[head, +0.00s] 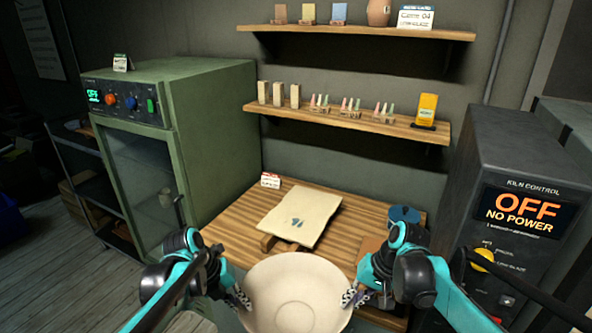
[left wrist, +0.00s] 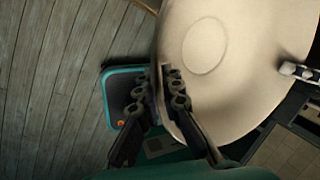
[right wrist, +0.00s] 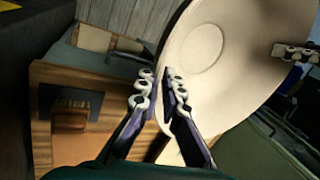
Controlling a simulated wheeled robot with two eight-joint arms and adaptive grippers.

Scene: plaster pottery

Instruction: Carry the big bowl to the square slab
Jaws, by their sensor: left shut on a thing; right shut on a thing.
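The big bowl (head: 296,296) is pale and wide. It is held between my two grippers in front of the wooden table, at the bottom of the head view. My left gripper (head: 240,298) is shut on its left rim, and the left wrist view shows the fingers on the rim of the bowl (left wrist: 225,60). My right gripper (head: 352,298) is shut on its right rim, also seen in the right wrist view with the bowl (right wrist: 215,50).
The wooden table (head: 235,215) has a small sign (head: 270,180) at its back left and a blue round thing (head: 404,214) at its right. A green cabinet (head: 195,130) stands left, and a dark kiln control box (head: 520,200) right. Two shelves (head: 345,122) hang above.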

